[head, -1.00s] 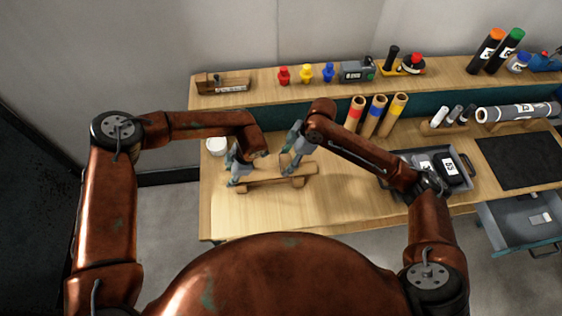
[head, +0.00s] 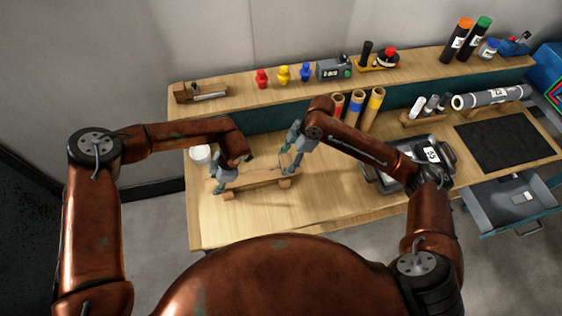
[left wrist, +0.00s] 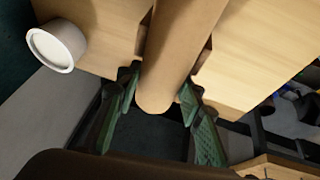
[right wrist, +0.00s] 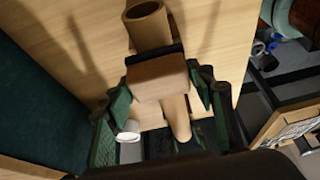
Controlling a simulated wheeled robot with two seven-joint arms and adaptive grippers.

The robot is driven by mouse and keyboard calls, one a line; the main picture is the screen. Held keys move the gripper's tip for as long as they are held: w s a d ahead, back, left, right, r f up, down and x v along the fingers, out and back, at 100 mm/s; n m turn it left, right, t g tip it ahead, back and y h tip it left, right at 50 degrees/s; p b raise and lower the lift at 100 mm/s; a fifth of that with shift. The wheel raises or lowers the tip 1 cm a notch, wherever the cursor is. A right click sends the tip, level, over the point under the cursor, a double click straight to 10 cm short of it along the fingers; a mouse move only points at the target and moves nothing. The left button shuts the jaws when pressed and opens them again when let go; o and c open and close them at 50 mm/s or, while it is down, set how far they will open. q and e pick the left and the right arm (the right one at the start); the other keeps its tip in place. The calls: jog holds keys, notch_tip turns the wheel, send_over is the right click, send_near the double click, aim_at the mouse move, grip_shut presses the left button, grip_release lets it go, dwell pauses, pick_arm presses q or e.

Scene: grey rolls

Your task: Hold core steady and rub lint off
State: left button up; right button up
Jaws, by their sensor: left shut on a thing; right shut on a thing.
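The core, a tan cardboard tube (head: 258,176), lies sideways on a low wooden cradle (head: 285,184) at the bench's left. My left gripper (head: 220,184) is shut on its left end. In the left wrist view, green-padded fingers (left wrist: 160,88) flank the core (left wrist: 182,40). My right gripper (head: 290,168) is above the core near its right end. In the right wrist view my right gripper (right wrist: 162,88) is shut on a tan block (right wrist: 158,80) with a dark far edge. The block lies across the core (right wrist: 147,25); whether they touch is unclear. No lint is discernible.
A white round pot (head: 200,154) stands behind my left gripper. A grey tray (head: 381,182) with labelled items and a black mat (head: 508,145) lie right. Upright tubes (head: 374,108) stand behind my right arm. An open drawer (head: 515,200) juts out at front right.

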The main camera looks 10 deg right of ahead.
aim_at(259, 172)
jog(key=shift+d+f, duration=0.1)
jog(key=shift+d, duration=0.35)
jog(key=shift+a+r, duration=0.2)
jog(key=shift+a, duration=1.5)
jog(key=shift+a+f, duration=0.15)
jog(key=shift+a, duration=3)
jog(key=shift+r, duration=3.1)
jog(key=shift+r, duration=1.5)
